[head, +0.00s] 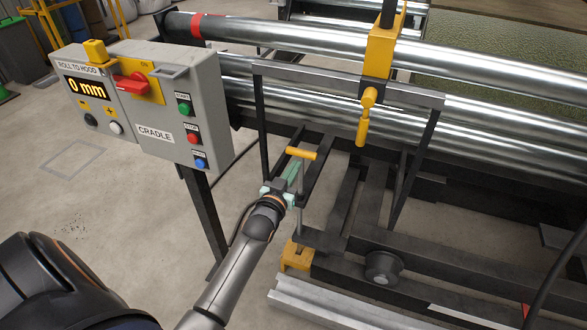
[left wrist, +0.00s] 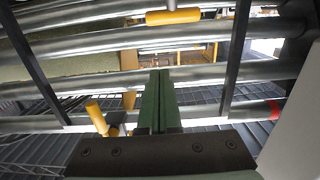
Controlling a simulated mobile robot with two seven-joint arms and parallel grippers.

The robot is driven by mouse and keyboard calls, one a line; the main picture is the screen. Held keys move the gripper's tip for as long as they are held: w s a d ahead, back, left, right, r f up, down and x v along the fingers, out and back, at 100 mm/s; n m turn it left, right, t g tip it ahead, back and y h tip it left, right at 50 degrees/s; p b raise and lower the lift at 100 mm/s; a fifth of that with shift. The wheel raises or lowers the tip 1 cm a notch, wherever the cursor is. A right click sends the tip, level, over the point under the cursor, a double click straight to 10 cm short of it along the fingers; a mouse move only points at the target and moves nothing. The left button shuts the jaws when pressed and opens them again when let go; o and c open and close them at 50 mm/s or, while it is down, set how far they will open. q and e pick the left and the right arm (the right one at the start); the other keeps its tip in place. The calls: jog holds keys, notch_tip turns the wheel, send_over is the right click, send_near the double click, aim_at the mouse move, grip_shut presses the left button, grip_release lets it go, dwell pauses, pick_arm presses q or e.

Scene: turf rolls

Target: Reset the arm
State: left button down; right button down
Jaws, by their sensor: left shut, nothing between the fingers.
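My left gripper (head: 292,174) is in the middle of the head view, at the end of my grey arm. Its green fingers are together and hold nothing. A small yellow bar handle (head: 302,153) shows just past the fingertips, by the dark frame of the roll machine. In the left wrist view, the green fingers (left wrist: 160,98) are side by side, pressed shut, with only a thin line between them. A yellow handle (left wrist: 173,16) lies beyond them at the top, apart from the tips. My right gripper is not in view.
A grey control box (head: 150,108) reading "0 mm", marked CRADLE, stands on a post at left. Steel rollers (head: 300,80) span the back. A yellow clamp (head: 380,52) with a hanging yellow handle (head: 362,125) is at right. The concrete floor (head: 110,200) at left is clear.

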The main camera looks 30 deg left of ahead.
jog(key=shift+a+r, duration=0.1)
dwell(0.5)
